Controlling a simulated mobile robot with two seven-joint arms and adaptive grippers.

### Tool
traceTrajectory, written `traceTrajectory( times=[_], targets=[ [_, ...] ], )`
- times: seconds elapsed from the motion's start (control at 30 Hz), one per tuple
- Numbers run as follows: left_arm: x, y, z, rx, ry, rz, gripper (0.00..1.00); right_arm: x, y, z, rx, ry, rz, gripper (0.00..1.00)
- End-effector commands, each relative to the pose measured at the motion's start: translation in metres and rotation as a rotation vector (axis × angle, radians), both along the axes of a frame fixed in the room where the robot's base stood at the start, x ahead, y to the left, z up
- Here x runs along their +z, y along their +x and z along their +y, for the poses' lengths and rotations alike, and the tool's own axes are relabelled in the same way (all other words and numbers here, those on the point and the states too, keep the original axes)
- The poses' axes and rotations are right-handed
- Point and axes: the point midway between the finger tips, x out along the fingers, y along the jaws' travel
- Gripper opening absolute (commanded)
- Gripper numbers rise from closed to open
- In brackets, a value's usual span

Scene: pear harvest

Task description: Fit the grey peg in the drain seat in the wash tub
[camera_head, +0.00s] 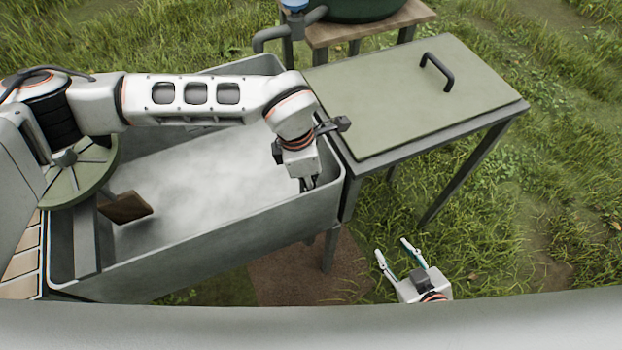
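The wash tub (215,245) is a long grey metal trough at left centre, with a pale, cloudy surface inside. My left arm reaches across it from the left. My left gripper (308,185) points down inside the tub's right end, close to the right wall. Its fingertips are small and dark, and I cannot tell whether they are open or hold anything. I cannot make out the grey peg or the drain seat. My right gripper (392,250) is open and empty, low in the picture over the grass, right of the tub and apart from it.
A green-topped table (400,110) with a dark handle (437,72) stands right of the tub. A grey pipe (270,38) bends over the tub's far edge. A brown board (127,208) and a round green disc (75,185) are at the tub's left end. Grass lies beyond.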

Motion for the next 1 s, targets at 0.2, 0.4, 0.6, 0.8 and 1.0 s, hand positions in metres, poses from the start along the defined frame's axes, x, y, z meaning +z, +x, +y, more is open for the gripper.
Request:
traceTrajectory(
  times=[0.2, 0.4, 0.6, 0.8, 1.0],
  targets=[
    [-0.0026, 0.0006, -0.0005, 0.0, -0.001, -0.001, 0.0, -0.0001, -0.0001, 0.0001, 0.0, 0.0, 0.0, 0.4],
    [-0.0026, 0.0005, -0.0003, 0.0, -0.001, -0.001, 0.38, -0.0001, -0.0001, 0.0001, 0.0, 0.0, 0.0, 0.4],
    [-0.0028, 0.0003, -0.0002, 0.0, -0.001, -0.001, 0.44, -0.0002, -0.0001, 0.0, 0.0, 0.0, 0.0, 0.4],
    [-0.0036, -0.0002, 0.0002, 0.001, 0.001, 0.001, 0.61, -0.0003, -0.0002, 0.0, 0.0, 0.0, 0.0, 0.4],
    [-0.0036, -0.0018, -0.0004, -0.002, 0.0, 0.004, 0.61, -0.0003, -0.0002, 0.0, 0.0, 0.0, 0.0, 0.4]
  ],
)
